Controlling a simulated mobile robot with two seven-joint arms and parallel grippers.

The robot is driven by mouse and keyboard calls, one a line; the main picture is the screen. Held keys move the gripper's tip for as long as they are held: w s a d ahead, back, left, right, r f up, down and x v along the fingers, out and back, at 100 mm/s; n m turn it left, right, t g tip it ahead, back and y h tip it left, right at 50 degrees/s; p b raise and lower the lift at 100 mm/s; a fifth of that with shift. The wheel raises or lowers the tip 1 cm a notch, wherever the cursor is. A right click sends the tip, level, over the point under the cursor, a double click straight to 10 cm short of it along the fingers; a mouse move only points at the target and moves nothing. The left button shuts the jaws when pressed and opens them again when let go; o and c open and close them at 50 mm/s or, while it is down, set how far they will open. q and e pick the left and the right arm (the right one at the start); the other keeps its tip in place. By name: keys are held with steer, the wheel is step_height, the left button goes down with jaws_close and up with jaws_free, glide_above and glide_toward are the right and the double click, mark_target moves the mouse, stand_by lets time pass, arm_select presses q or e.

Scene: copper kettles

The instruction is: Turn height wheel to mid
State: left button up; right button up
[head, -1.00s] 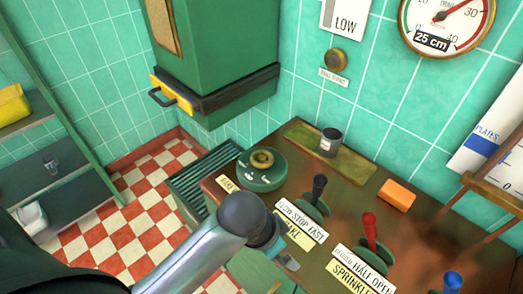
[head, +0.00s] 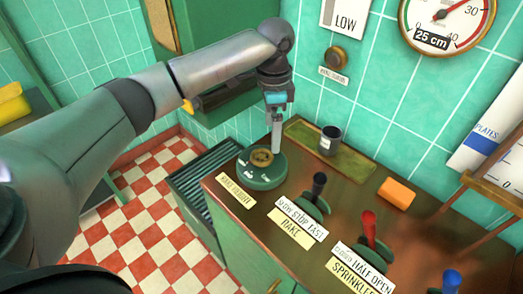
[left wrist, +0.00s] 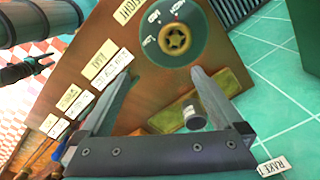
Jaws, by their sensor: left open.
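The height wheel is a round green dial with a brass star-shaped hub (head: 262,157), on the near left corner of the brown console top. A yellow label (head: 236,191), partly legible as rake height, lies in front of it. My left gripper (head: 275,146) comes down from above, over the wheel's far side. In the left wrist view the wheel (left wrist: 150,45) lies just beyond the open fingers (left wrist: 163,76), with nothing between them. Small words mark the wheel's face; its exact setting is too small to tell. Contact cannot be told.
Black (head: 318,185), red (head: 369,228) and blue (head: 452,281) levers stand along the console to the right. A dark cup (head: 330,140) stands on a tray behind. An orange block (head: 397,194) lies to the right. A wall gauge (head: 447,18) carries a 25 cm tag.

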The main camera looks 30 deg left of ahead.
mark_target(261, 155)
arm_select(q)
steer(key=w+a+r, duration=0.2)
steer(key=a+r, duration=0.2)
steer(key=shift+n, duration=0.3)
steer(key=f, duration=0.5)
steer(key=f+b, duration=0.1)
steer(key=f, duration=0.4)
steer(key=f+b, duration=0.1)
steer(key=f, duration=0.4)
steer(key=shift+s+d, duration=0.25)
steer(key=shift+c, duration=0.2)
